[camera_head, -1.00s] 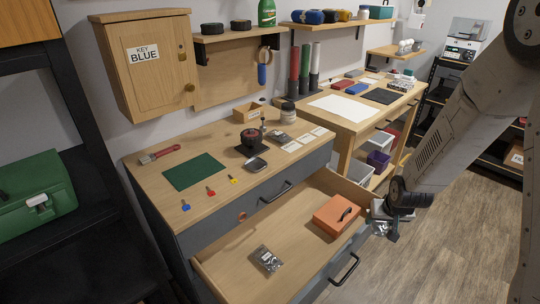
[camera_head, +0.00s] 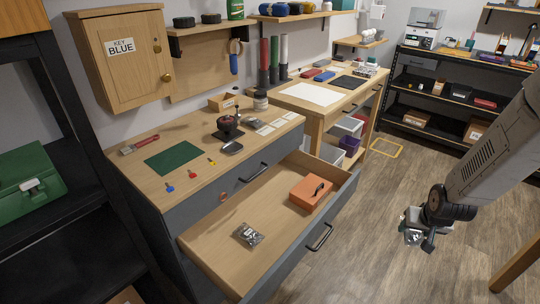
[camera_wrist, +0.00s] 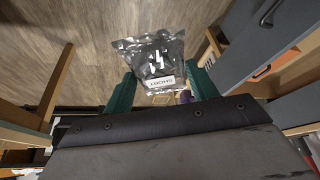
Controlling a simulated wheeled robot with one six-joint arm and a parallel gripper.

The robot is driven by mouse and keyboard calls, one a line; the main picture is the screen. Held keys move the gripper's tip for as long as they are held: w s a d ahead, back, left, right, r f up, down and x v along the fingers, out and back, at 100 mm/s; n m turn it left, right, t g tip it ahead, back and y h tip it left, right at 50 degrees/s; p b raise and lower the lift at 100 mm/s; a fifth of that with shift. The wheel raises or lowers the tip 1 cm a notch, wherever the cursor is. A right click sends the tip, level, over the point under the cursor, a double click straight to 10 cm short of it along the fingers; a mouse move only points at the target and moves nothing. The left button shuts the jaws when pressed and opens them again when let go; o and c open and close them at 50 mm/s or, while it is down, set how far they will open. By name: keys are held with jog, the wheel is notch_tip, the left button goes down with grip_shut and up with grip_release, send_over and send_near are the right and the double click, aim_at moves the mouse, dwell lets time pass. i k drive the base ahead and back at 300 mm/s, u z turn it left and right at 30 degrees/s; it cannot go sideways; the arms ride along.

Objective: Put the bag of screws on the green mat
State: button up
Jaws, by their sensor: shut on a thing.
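My gripper (camera_head: 424,226) is over the floor to the right of the open drawer. In the wrist view its green fingers (camera_wrist: 163,90) are shut on a shiny silver bag (camera_wrist: 150,50) with white shapes and a small label; its print is too small to read surely. A second clear bag (camera_head: 247,235) with small dark contents and a pale label lies in the drawer, toward its near left end. I cannot tell the contents of either bag surely. The green mat (camera_head: 173,157) lies flat and bare on the left workbench top, far left of my gripper.
The open drawer (camera_head: 225,256) juts out below the bench and holds an orange box (camera_head: 310,193). Blue, red and yellow keys lie in front of the mat, with a red-handled brush (camera_head: 139,145) behind it. A dark-based device (camera_head: 228,128) stands right of it. Floor around my gripper is clear.

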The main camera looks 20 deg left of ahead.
aim_at(174, 156)
jog(key=z, duration=0.05)
jog(key=k, duration=0.1)
jog(key=u, duration=1.1)
